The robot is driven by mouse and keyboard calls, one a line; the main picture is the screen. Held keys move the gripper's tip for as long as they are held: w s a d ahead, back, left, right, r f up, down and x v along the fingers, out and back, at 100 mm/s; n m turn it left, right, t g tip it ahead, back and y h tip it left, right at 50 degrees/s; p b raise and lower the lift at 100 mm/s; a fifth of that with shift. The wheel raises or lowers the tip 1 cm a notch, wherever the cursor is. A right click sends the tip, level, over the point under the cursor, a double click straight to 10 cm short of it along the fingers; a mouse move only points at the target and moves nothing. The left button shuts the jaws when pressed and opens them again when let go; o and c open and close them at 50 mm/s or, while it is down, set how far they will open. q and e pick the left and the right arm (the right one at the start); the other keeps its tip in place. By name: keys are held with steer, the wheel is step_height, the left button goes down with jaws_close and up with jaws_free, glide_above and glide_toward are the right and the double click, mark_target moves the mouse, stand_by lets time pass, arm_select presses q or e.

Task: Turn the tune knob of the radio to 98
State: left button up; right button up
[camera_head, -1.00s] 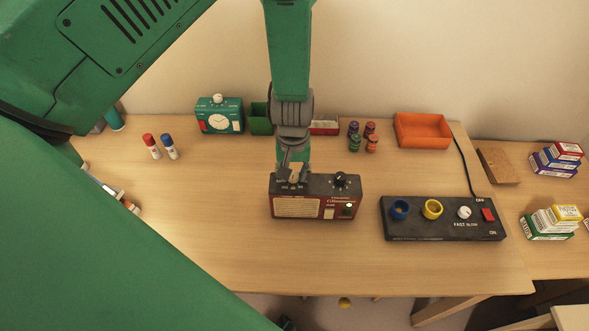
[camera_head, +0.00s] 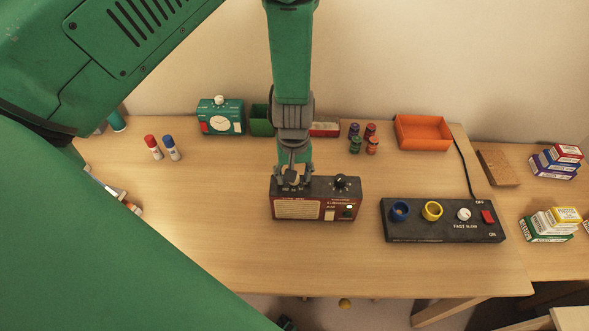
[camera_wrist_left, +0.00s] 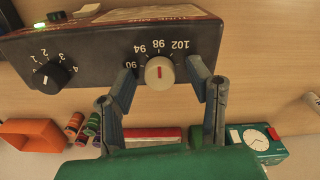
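The dark red radio (camera_head: 318,208) stands on the desk, its control panel on top. In the left wrist view its cream tune knob (camera_wrist_left: 160,73) has a red mark, roughly upright in the picture and close to in line with the printed 98; the scale shows 90, 94, 98 and 102. My left gripper (camera_wrist_left: 162,75) has its fingers spread on both sides of the knob, with gaps; it also shows above the radio in the head view (camera_head: 294,176). A black knob (camera_wrist_left: 54,74), numbered from 1, is beside it. My right gripper is not in view.
A black control box (camera_head: 440,232) with coloured knobs stands right of the radio. Behind are a teal clock (camera_head: 220,119), small jars (camera_head: 363,138) and an orange tray (camera_head: 423,132). The desk front is clear.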

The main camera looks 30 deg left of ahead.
arm_select(q)
steer(key=shift+r, duration=0.2)
step_height(320, 180, up, 12)
steer(key=shift+f, duration=0.25)
stand_by(0.4)
